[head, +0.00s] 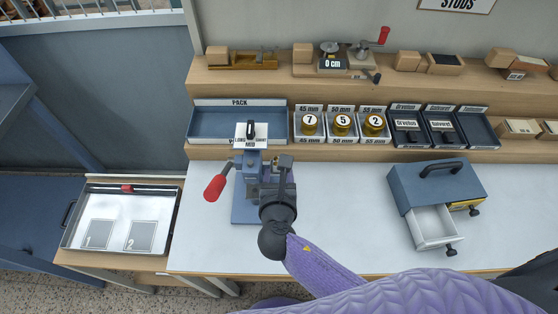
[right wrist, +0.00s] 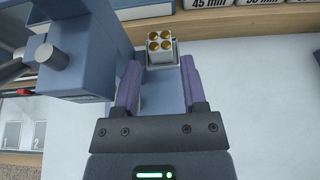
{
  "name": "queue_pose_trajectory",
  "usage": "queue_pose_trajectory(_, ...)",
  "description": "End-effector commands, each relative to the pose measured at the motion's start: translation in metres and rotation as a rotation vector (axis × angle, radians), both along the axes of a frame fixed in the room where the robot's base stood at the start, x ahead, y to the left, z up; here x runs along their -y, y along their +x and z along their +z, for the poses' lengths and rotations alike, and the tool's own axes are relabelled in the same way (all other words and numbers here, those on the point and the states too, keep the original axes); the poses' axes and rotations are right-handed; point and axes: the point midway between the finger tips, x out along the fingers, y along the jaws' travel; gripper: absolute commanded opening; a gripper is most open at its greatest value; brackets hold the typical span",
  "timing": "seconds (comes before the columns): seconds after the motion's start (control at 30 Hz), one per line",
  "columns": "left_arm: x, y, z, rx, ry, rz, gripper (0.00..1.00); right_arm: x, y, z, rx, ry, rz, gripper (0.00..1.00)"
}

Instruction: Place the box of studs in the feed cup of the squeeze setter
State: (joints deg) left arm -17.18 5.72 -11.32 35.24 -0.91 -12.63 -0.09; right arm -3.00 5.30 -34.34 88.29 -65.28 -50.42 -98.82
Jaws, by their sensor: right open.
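The squeeze setter (head: 250,178) is a blue press with a red-ended lever (head: 214,188), standing on the left part of the white table; its blue body (right wrist: 78,45) fills the upper left of the right wrist view. The small light box of studs (right wrist: 161,48), with several gold studs inside, stands upright beside that body. The feed cup is not clearly distinguishable from the box, so I cannot tell how deep the box sits. My right gripper (right wrist: 160,72) is open, its purple fingers apart on either side, just short of the box. My left gripper is not in view.
A blue drawer cabinet (head: 436,183) with an open white drawer (head: 433,228) stands at the right. A PACK tray (head: 212,123) and several labelled bins line the back. A tray with marked plates (head: 122,205) lies at the left. The table's middle (head: 345,205) is clear.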

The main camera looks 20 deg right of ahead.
Motion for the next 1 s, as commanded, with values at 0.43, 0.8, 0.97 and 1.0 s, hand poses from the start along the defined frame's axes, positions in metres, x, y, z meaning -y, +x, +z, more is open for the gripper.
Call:
queue_pose_trajectory(0.43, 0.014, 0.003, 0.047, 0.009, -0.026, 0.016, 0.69, -0.020, -0.071, 0.033, 0.000, 0.001, 0.000, 0.54)
queue_pose_trajectory(0.8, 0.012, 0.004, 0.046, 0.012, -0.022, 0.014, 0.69, -0.021, -0.073, 0.032, 0.001, 0.001, 0.000, 0.54)
queue_pose_trajectory(0.97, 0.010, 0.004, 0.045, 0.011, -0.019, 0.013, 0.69, -0.020, -0.074, 0.028, -0.005, 0.010, -0.004, 0.54)
queue_pose_trajectory(1.0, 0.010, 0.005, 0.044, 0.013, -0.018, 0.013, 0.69, -0.020, -0.074, 0.023, -0.014, 0.022, -0.008, 0.54)
